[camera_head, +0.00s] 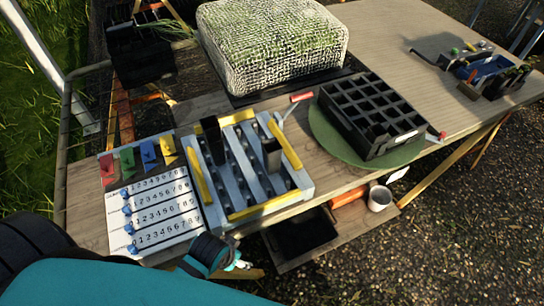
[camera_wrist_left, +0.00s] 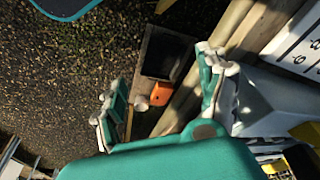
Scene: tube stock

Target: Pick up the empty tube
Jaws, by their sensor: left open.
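Two black square tubes stand upright in a grey slatted rack (camera_head: 207,185) with yellow edge bars: a taller left tube (camera_head: 212,140) and a shorter right tube (camera_head: 271,153). I cannot tell which tube is empty. My left gripper (camera_head: 238,264) is low at the table's front edge, in front of the rack and apart from both tubes. In the left wrist view my left gripper (camera_wrist_left: 163,95) has its fingers wide apart with nothing between them. My right gripper is in neither view.
A white number board (camera_head: 155,215) with coloured packets lies left of the rack. A black cell tray (camera_head: 375,112) sits on a green mat (camera_head: 345,150) to the right. A mesh-covered block (camera_head: 270,45) stands behind. Below the front edge are a dark bin (camera_head: 300,238) and a white cup (camera_head: 379,198).

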